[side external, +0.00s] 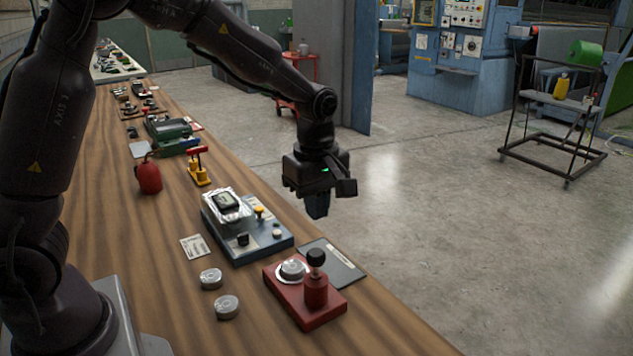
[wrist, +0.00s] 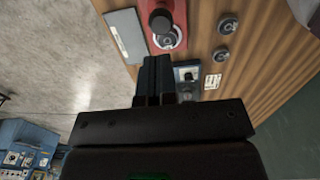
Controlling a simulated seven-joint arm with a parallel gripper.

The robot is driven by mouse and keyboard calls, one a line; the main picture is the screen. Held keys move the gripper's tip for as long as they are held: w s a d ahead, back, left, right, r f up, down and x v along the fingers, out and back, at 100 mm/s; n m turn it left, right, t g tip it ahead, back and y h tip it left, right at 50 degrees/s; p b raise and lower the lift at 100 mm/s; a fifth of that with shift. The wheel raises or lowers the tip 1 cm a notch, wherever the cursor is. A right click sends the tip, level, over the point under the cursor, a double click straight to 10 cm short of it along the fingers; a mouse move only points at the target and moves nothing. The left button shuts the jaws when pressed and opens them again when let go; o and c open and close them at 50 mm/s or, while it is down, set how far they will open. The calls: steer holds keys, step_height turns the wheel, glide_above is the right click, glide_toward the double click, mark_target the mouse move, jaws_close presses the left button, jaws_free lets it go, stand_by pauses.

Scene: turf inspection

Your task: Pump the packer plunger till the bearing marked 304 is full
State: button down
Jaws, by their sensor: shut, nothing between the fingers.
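The red packer (side external: 307,308) sits near the front edge of the wooden bench. Its plunger (side external: 316,262) has a round black knob and stands up. A bearing (side external: 293,268) is seated on the packer beside the plunger. Two loose bearings, one farther (side external: 210,278) and one nearer (side external: 227,306), lie left of the packer. No number is legible on any bearing. My gripper (side external: 317,208) is shut and empty, above and beyond the packer, apart from it. In the wrist view the shut fingers (wrist: 157,75) point towards the packer (wrist: 181,12) and its black knob (wrist: 161,22).
A blue-grey instrument box (side external: 262,240) with knobs stands behind the packer. A dark flat plate (side external: 335,264) lies beside it, and a white card (side external: 194,247) lies left. A red oil can (side external: 148,177) and yellow-red tool (side external: 197,168) stand farther back. Open floor lies right.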

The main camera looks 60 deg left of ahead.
step_height(320, 180, up, 5)
glide_above(317, 252)
steer(key=shift+f, duration=0.15)
stand_by(1.2)
steer(key=shift+r, duration=0.95)
step_height(317, 252, down, 14)
steer(key=shift+f, duration=0.1)
